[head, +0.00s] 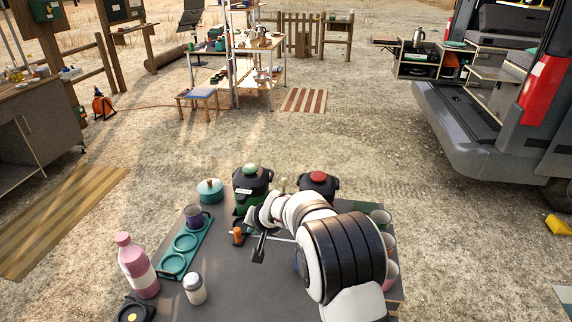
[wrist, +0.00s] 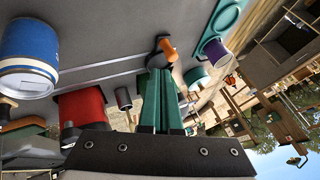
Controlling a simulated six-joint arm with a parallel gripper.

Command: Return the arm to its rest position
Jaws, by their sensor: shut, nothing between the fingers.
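My white and black arm rises from the front right of the grey table (head: 222,285) and bends over it to the left. My gripper (head: 259,251) is above the middle of the table, pointing down at a slant. In the wrist view my gripper (wrist: 160,80) shows its two green fingers shut together with nothing between them. The fingers look apart from the things around them. My arm hides part of the table's right side.
A teal tray (head: 171,264) with a purple mug (head: 194,217), a pink bottle (head: 138,266) and a white-bodied shaker (head: 194,289) stand left. An orange-handled object (head: 238,235) is close to my gripper.

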